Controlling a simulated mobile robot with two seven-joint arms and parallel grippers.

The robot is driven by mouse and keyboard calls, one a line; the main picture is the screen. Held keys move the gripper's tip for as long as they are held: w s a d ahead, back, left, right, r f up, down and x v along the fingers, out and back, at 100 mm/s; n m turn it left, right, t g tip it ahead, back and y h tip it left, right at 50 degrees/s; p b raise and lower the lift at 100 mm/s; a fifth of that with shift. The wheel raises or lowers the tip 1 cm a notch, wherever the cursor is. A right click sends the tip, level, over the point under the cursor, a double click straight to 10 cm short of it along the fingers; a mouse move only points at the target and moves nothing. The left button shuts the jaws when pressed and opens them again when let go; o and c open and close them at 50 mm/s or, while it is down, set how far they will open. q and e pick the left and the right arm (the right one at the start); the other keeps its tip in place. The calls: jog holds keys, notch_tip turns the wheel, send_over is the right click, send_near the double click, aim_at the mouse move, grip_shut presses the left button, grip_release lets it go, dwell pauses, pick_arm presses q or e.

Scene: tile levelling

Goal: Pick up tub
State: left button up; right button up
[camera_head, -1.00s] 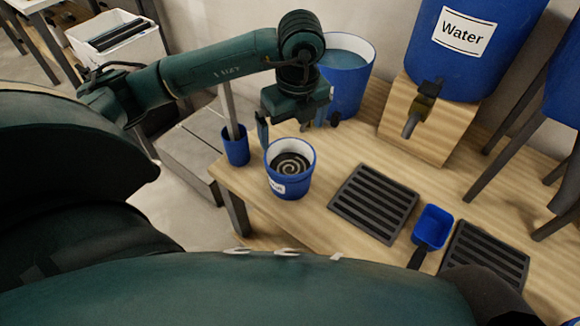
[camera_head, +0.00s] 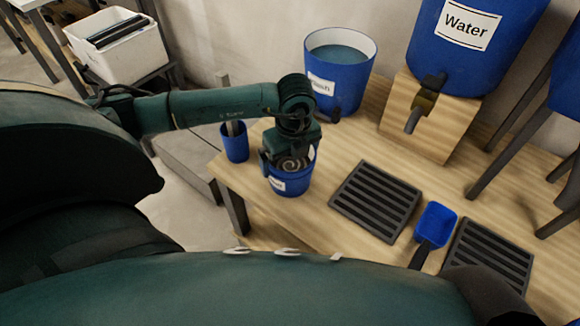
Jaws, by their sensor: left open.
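The blue tub (camera_head: 291,184) stands upright near the left end of the wooden table. It has a white label and a grey swirl of material inside. My left gripper (camera_head: 289,164) is open and down at the tub's rim, with one finger at the rim's left side. The other finger is mostly hidden, so I cannot tell whether the fingers touch the tub. My right gripper is not in view.
A larger labelled blue bucket (camera_head: 337,92) of liquid stands behind. A small blue cup (camera_head: 235,147) is left of the tub. A slatted black tray (camera_head: 376,201), blue scoop (camera_head: 434,225) and second tray (camera_head: 487,259) lie right. The water barrel (camera_head: 462,62) sits on a wooden block (camera_head: 425,132).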

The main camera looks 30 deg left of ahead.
pick_arm(q)
jog(key=shift+c, duration=0.4)
jog(key=c, duration=1.2)
jog(key=shift+r, duration=0.1)
